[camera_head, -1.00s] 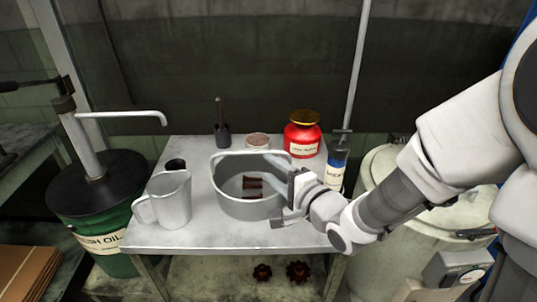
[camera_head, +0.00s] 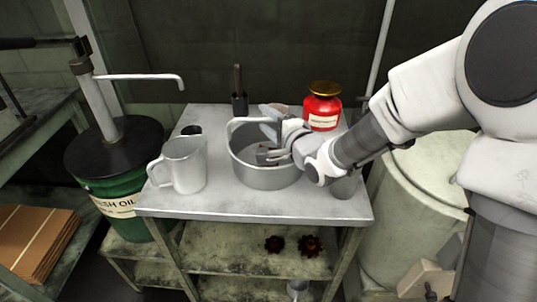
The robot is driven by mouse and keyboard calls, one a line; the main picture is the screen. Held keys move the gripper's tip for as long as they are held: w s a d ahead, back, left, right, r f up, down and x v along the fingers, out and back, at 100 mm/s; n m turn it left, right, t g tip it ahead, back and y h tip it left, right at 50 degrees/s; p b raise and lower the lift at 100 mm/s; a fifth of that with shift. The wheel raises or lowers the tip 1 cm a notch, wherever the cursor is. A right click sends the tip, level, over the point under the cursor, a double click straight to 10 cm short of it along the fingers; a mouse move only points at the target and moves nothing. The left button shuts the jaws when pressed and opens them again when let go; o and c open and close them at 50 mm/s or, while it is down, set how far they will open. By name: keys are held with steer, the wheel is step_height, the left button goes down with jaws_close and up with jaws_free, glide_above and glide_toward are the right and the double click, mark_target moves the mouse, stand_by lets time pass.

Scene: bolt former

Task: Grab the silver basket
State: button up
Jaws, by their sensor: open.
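The silver basket (camera_head: 264,179) is a round metal container with a raised bar handle along its back left. It stands upright on the grey table (camera_head: 222,204). My gripper (camera_head: 266,144) reaches in from the right, over the basket's right part, and its jaws are open. I cannot tell whether a finger touches the basket.
A silver pitcher (camera_head: 184,166) stands left of the basket. A dark cup with a handle (camera_head: 239,98) and a red jar (camera_head: 322,108) stand behind. A green oil drum (camera_head: 122,209) stands at left, a pale barrel (camera_head: 415,200) at right. The table's front is clear.

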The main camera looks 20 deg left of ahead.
jaws_close()
steer(key=shift+r, duration=0.1)
stand_by(1.2)
